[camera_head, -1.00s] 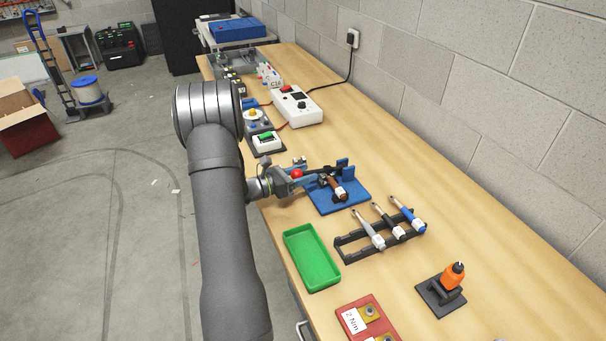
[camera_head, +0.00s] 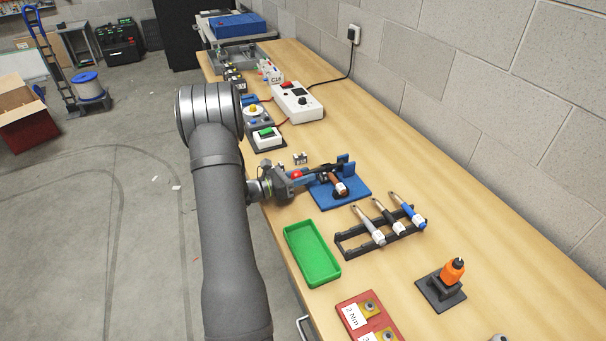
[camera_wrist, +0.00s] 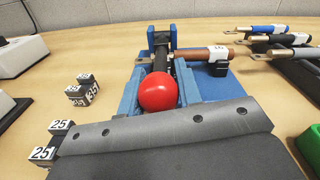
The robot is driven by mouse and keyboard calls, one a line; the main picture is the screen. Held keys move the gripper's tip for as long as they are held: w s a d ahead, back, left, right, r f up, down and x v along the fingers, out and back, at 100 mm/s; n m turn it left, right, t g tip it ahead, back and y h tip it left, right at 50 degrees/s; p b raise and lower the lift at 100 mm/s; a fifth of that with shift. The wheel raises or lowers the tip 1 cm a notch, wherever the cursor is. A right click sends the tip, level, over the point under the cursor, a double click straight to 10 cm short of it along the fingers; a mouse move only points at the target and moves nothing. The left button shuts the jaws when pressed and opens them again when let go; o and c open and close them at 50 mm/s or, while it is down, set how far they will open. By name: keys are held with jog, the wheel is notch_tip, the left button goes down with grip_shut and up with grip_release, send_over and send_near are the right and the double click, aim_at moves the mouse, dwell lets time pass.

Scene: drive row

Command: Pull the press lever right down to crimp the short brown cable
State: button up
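The blue crimp press (camera_head: 361,192) sits on the bench, and its blue post also shows in the wrist view (camera_wrist: 160,36). Its dark lever ends in a red ball knob (camera_wrist: 158,90), and the lever looks low and near level. The short brown cable (camera_head: 340,188) lies across the press with its copper lug at the jaws; its white tag shows in the wrist view (camera_wrist: 218,53). The knob is partly hidden in the head view.
A black rack (camera_head: 385,240) with several cables stands close to the right of the press. A green tray (camera_head: 312,255) lies in front. Small blocks marked 25 (camera_head: 300,158) stand behind my gripper. An orange-handled tool (camera_head: 452,272) is farther right.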

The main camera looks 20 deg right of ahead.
jog(key=o, duration=0.4)
jog(key=shift+f, duration=0.2)
jog(key=shift+a, duration=0.1)
jog(key=a, duration=1.7)
jog(key=shift+s, duration=0.3)
jog(key=shift+a, duration=0.1)
